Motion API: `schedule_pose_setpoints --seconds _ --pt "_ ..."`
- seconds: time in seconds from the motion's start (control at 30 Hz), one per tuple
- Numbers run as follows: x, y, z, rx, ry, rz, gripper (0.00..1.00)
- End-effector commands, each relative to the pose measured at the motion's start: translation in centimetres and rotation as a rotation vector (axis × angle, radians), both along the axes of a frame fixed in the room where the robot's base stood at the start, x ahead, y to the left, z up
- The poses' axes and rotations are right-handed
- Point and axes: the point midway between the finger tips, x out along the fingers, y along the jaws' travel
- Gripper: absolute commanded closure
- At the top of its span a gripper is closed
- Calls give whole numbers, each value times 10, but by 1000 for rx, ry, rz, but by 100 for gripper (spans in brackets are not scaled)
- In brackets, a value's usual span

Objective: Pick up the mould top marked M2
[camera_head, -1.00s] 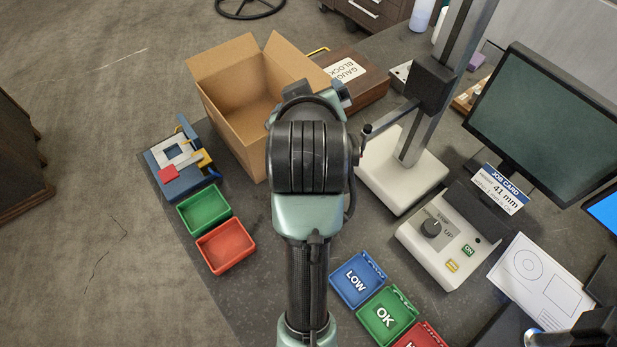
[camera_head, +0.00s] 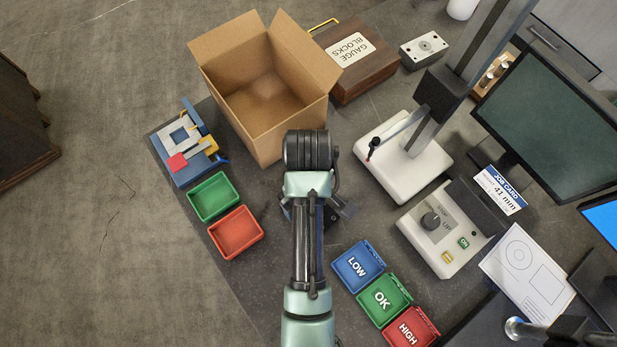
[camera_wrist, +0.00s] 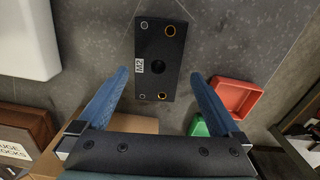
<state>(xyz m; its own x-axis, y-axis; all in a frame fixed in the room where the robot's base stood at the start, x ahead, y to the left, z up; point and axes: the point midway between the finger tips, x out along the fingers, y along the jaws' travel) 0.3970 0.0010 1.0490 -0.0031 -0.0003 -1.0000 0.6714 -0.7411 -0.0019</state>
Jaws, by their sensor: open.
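The mould top marked M2 (camera_wrist: 172,60) is a dark rectangular block in the wrist view. It lies on the grey table, with a white M2 label on its left side, a central hole and ringed holes near its corners. My gripper (camera_wrist: 158,75) is open, with one blue finger on each side of the block's lower part in the picture. Visible gaps separate both fingers from it, and nothing is held. I cannot tell the exact height of the fingertips above the table. In the head view my arm hides most of the gripper and the block.
A red tray (camera_head: 236,233) and a green tray (camera_head: 214,197) stand left of my arm. An open cardboard box (camera_head: 290,120) stands behind it. LOW (camera_head: 358,266), OK (camera_head: 384,300) and HIGH (camera_head: 410,328) bins are to the right, near the white gauge stand (camera_head: 420,175).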

Motion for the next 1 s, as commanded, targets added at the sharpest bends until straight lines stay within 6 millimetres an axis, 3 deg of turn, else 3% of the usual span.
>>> schedule_pose_setpoints --seconds 0.23,0.6,0.87,1.0 --pt "0 0 -15 0 3 -1 0" --pt "3 -1 -56 0 0 -1 0" --pt "3 -1 -58 0 -3 -1 0" --pt "3 -1 -58 0 -3 -1 23"
